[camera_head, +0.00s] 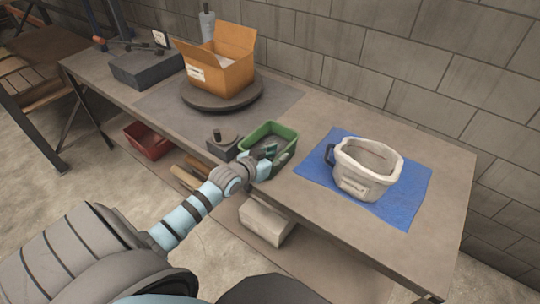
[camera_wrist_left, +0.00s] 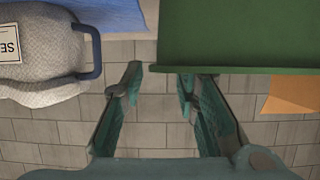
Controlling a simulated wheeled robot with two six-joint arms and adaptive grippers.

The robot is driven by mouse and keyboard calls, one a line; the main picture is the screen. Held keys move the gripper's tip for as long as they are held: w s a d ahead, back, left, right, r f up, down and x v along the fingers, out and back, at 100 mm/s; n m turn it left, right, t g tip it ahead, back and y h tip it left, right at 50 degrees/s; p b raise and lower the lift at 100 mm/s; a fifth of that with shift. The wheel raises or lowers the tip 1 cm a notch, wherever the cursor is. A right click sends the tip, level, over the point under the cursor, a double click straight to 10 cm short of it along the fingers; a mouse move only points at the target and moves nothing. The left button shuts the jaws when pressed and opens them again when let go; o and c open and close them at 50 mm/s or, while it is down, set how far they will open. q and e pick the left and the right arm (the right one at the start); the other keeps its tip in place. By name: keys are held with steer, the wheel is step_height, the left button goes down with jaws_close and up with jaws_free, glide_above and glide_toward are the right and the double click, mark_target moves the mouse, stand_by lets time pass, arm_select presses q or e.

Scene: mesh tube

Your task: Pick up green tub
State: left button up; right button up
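The green tub (camera_head: 256,134) stands on the workbench, near its front edge, in the middle of the head view. My left gripper (camera_head: 271,150) is at the tub, over its near right part, and hides some of it. In the left wrist view the green tub (camera_wrist_left: 240,35) fills the upper right. There the left gripper (camera_wrist_left: 160,78) has its two fingers apart with nothing seen between them. One fingertip is beside the tub's edge and the other overlaps its lower border. I cannot tell whether they touch it. My right gripper is not in view.
A whitish bag-like container (camera_head: 360,184) with a dark handle stands on a blue mat (camera_head: 412,192) to the right. A small dark block with a knob (camera_head: 222,143) sits left of the tub. An open cardboard box (camera_head: 225,72) rests on a round turntable (camera_head: 222,98) farther back.

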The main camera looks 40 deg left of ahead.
mark_target(285, 149)
arm_select(q)
steer(key=b+x, duration=0.1)
steer(key=x, duration=0.4)
steer(key=shift+w+r+b, duration=0.15)
steer(key=shift+w+b, duration=0.1)
steer(key=shift+b, duration=0.15)
steer(key=shift+s+r, duration=0.1)
steer(key=shift+r, duration=0.05)
steer(key=c, duration=0.7)
jaws_close()
